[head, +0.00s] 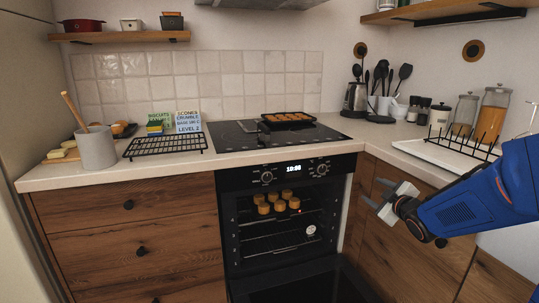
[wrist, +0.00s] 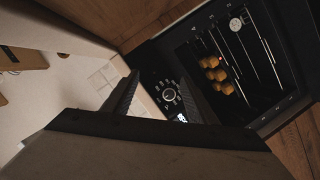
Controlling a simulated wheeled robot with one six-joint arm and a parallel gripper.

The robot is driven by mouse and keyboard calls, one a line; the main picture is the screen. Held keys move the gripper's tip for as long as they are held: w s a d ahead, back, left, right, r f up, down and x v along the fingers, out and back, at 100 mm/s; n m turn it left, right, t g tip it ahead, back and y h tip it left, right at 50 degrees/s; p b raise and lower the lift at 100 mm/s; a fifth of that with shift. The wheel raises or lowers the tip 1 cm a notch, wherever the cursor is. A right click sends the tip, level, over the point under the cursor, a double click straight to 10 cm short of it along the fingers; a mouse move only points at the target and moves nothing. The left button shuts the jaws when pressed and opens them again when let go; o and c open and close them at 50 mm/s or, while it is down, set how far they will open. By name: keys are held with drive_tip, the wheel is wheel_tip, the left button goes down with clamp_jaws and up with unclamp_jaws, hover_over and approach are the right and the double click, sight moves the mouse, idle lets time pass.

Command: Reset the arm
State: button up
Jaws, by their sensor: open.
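My blue arm (head: 480,205) comes in from the right edge in the head view and reaches left in front of the lower cabinets. My gripper (head: 380,197) is at its end, to the right of the oven opening and below the counter edge. Its jaws are apart with nothing visible between them. In the wrist view the two dark fingers (wrist: 160,98) stand apart, with an oven knob (wrist: 169,95) seen beyond the gap. The wrist picture is strongly tilted.
The oven (head: 280,222) is open, its door (head: 312,287) lowered. Several golden-brown pieces (head: 277,201) sit on its rack. A wire rack (head: 165,144), grey crock (head: 96,148) and dark tray (head: 288,118) are on top. A white tray with rack (head: 440,152) is near my arm.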

drive_tip(key=s+a+f+m+g, duration=0.2)
drive_tip(key=s+m+g, duration=0.1)
drive_tip(key=s, duration=1)
drive_tip(key=s+a+f+m+g+h, duration=0.1)
drive_tip(key=s+m+g, duration=0.3)
drive_tip(key=s, duration=0.9)
drive_tip(key=s+a+f+m+g, duration=0.2)
drive_tip(key=s+a+m+g, duration=0.1)
drive_tip(key=s, duration=1.1)
drive_tip(key=shift+a+f+m+h, duration=0.35)
drive_tip(key=shift+m+h, duration=0.05)
drive_tip(key=shift+m, duration=0.1)
